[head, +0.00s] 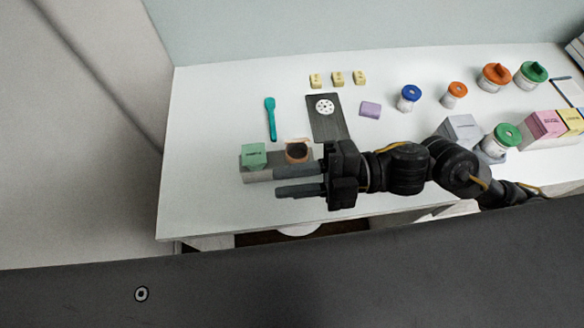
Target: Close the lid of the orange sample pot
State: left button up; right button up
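The orange sample pot (291,158) sits on the right part of a low grey block near the table's front left. Its top shows a dark round opening, and a thin pale orange edge stands at its back, which looks like the raised lid. My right gripper (280,182) points left just in front of the pot, its two fingers apart with nothing seen between them. The upper finger overlaps the block's front in the picture; I cannot tell whether it touches. The gripper body hides part of the block's right end. My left gripper is out of view.
A green box (254,154) stands left of the pot on the grey block (257,175). A teal spatula (271,118), a dark board (325,127) and a purple block (370,110) lie behind. Several lidded jars stand right. The table's left part is clear.

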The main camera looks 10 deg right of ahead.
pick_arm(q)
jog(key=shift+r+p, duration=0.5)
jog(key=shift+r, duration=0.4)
pick_arm(e)
jog(key=shift+s+r, duration=0.25)
jog(key=shift+s, duration=0.4)
